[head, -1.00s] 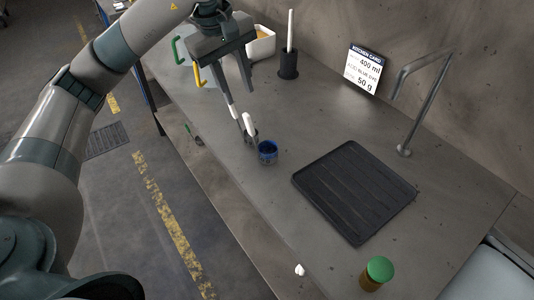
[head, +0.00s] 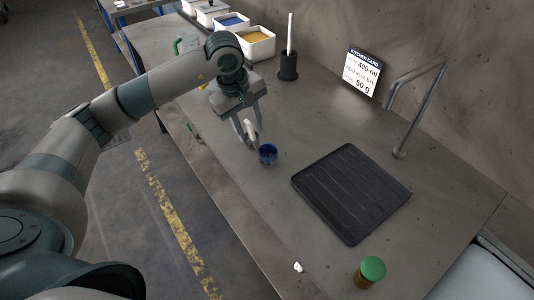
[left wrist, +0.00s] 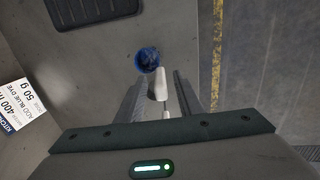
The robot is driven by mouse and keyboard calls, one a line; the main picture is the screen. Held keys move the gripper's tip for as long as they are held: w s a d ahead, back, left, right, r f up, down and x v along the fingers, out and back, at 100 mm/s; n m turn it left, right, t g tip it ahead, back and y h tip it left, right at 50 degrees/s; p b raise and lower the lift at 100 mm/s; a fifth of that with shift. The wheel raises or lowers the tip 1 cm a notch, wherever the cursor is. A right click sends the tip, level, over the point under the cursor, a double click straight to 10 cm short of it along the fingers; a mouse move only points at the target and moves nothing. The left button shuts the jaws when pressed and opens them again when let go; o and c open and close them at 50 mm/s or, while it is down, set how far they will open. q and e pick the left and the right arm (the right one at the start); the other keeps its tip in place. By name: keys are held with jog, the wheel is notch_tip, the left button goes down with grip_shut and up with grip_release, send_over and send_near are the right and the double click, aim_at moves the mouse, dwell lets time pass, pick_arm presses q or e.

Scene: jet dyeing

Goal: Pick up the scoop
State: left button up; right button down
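The scoop's white handle (head: 250,128) stands up beside the small blue cup (head: 268,153) on the grey counter. It also shows in the left wrist view (left wrist: 160,84), where its far end overlaps the rim of the cup (left wrist: 147,57). I cannot tell whether the scoop rests in the cup or next to it. My left gripper (head: 249,138) is low over the counter and open. In the left wrist view its two fingers (left wrist: 158,97) stand either side of the handle, with a gap visible. My right gripper is not in view.
A black ribbed mat (head: 352,193) lies right of the cup. A tap (head: 418,105), a black holder (head: 288,67) and a kitchen card (head: 363,72) stand at the back. A green-lidded jar (head: 371,271) is near the front. Trays (head: 256,47) stand far left. Counter around the cup is clear.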

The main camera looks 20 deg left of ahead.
aim_at(253, 141)
pick_arm(q)
jog(key=shift+f, duration=0.15)
jog(key=shift+d+f+p, duration=0.1)
jog(key=shift+f+p, duration=0.05)
jog(key=shift+p, duration=0.15)
jog(key=shift+d+f+p, duration=0.15)
jog(key=shift+f+p, duration=0.45)
jog(key=shift+p, duration=0.05)
notch_tip(253, 141, down, 3)
jog(key=shift+w+d+r+p, duration=0.1)
jog(key=shift+w+d+p, duration=0.05)
jog(key=shift+p, duration=0.65)
jog(key=shift+w+f, duration=0.1)
jog(key=shift+f, duration=0.3)
jog(key=shift+c, duration=0.4)
grip_shut()
